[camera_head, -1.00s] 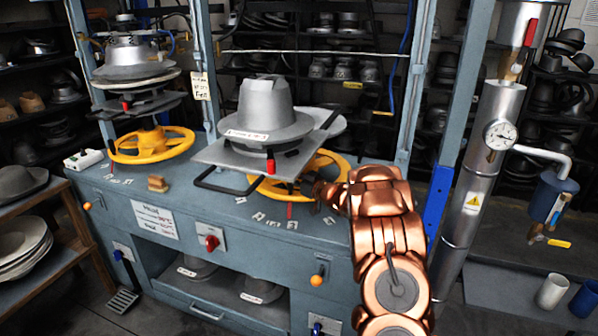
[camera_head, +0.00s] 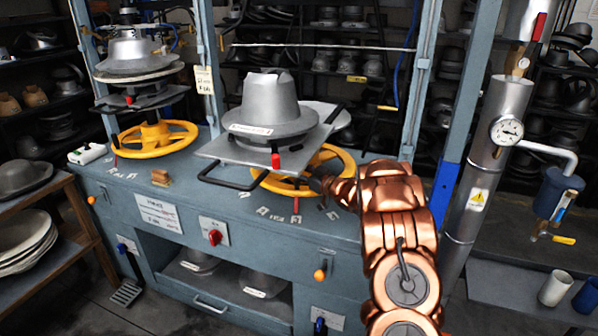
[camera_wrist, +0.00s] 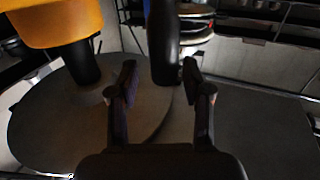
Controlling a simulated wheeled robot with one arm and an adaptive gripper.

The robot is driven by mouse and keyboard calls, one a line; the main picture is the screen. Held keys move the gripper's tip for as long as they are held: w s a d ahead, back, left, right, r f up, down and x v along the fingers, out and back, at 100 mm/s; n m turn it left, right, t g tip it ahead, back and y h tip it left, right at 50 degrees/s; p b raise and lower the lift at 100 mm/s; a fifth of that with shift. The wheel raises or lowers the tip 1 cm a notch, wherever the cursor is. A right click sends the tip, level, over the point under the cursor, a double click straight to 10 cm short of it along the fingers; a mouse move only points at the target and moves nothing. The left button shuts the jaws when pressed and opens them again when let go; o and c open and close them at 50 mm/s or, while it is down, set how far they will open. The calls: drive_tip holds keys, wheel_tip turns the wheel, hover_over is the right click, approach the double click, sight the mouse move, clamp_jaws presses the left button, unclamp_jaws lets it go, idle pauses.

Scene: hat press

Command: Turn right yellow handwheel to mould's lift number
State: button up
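The right yellow handwheel (camera_head: 335,158) lies flat on the blue press bench, partly hidden under a square plate and behind my arm. A red pointer (camera_head: 296,205) shows at its front, beside small number cards (camera_head: 262,211) too small to read. The grey hat mould (camera_head: 268,100) sits above it, with a white tag (camera_head: 250,130) I cannot read. My gripper (camera_head: 322,184) is at the wheel's right side, small and dark in the head view. In the wrist view my gripper (camera_wrist: 160,78) has its fingers apart, with a dark upright post (camera_wrist: 163,42) between or just beyond them.
A black bar handle (camera_head: 225,184) juts from the plate above the wheel. A blue-grey column (camera_head: 412,85) stands behind my arm. The left yellow handwheel (camera_head: 185,137) is farther left. A pipe with a gauge (camera_head: 507,130) stands right of my arm.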

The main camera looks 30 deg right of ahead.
drive_tip(key=shift+a, duration=0.1)
drive_tip(key=v, duration=1.2)
drive_tip(key=shift+w, duration=0.1)
idle(0.4)
